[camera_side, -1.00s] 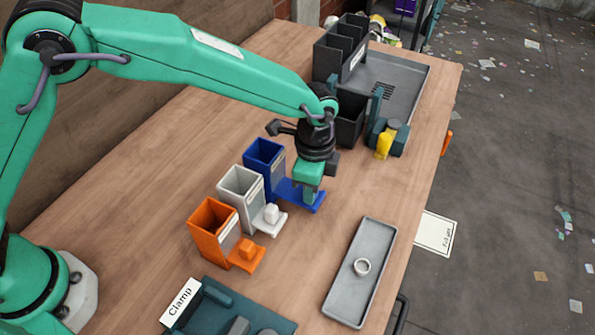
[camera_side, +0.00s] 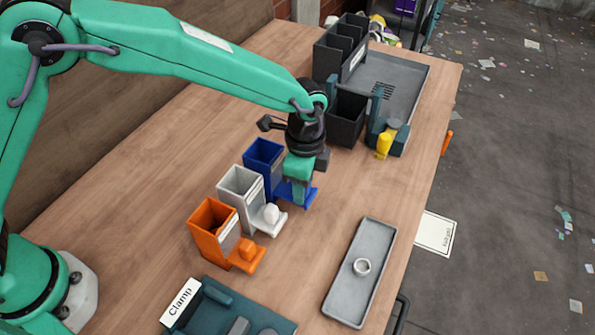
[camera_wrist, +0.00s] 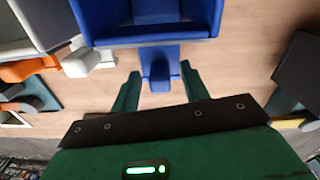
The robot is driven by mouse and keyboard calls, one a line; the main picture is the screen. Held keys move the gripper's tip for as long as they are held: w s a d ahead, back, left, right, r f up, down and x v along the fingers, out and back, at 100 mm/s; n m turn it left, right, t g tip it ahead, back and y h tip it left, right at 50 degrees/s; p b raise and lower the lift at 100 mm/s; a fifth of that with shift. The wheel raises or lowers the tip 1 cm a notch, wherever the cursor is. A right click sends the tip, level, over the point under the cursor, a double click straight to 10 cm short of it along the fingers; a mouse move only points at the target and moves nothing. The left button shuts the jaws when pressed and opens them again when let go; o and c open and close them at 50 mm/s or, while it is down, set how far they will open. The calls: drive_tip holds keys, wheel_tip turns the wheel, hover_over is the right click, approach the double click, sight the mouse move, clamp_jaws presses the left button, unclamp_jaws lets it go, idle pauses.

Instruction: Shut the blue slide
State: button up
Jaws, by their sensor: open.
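The blue dispenser (camera_side: 262,153) stands upright at the back of a row of three. Its blue slide (camera_side: 311,193) sticks out low at the front, towards the right, partly hidden behind my gripper. In the wrist view the slide's raised blue knob (camera_wrist: 160,70) sits between and just beyond my two green fingers, with gaps at both sides. The blue dispenser's body (camera_wrist: 150,30) fills the top of that view. My gripper (camera_side: 298,200) is open and points down over the slide; it also shows in the wrist view (camera_wrist: 160,84).
A white dispenser (camera_side: 238,187) and an orange one (camera_side: 212,228), each with its own slide out, stand nearer the camera. A black bin (camera_side: 346,120) is behind my gripper. A grey tray (camera_side: 345,300) holding a ring lies front right. Table between is clear.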

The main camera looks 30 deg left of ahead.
drive_tip(key=shift+r, duration=3.8)
drive_tip(key=shift+m, duration=0.3)
drive_tip(key=shift+m, duration=1.5)
drive_tip(key=shift+f, duration=0.1)
drive_tip(key=shift+f, duration=3.8)
clamp_jaws()
